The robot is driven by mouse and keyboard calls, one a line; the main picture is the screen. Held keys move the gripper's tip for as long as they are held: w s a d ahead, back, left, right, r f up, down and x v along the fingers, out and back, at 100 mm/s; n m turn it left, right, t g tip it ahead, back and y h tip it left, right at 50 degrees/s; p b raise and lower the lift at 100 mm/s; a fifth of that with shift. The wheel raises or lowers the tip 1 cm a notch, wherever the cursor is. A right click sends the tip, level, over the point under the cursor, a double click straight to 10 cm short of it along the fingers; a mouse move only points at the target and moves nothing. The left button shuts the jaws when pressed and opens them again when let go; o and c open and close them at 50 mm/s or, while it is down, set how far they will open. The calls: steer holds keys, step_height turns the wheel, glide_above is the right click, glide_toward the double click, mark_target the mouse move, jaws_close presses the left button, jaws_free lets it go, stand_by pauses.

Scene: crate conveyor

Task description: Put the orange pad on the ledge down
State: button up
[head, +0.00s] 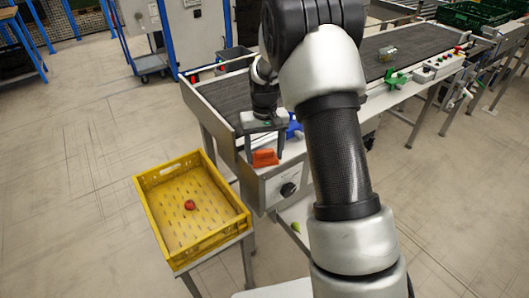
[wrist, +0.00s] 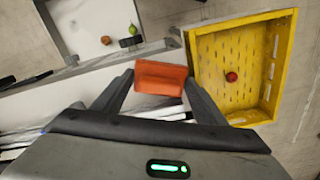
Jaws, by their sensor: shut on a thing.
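The orange pad (head: 265,158) is between the two fingers of my gripper (head: 264,152), at the near end of the conveyor. The wrist view also shows the pad (wrist: 160,78), clamped between the fingertips of my gripper (wrist: 158,80). The pale ledge (head: 292,152) runs along the conveyor's near side, beside and under the gripper. I cannot tell whether the pad touches it. My arm hides part of the ledge.
A yellow crate (head: 146,203) with a red ball (head: 190,205) inside stands left of the ledge. A grey control box with a black knob (head: 288,189) is below the pad. The dark conveyor belt (head: 222,96) is behind. A green fruit (head: 296,227) lies lower down.

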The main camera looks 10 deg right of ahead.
steer(key=o, duration=1)
steer(key=shift+f, duration=0.15)
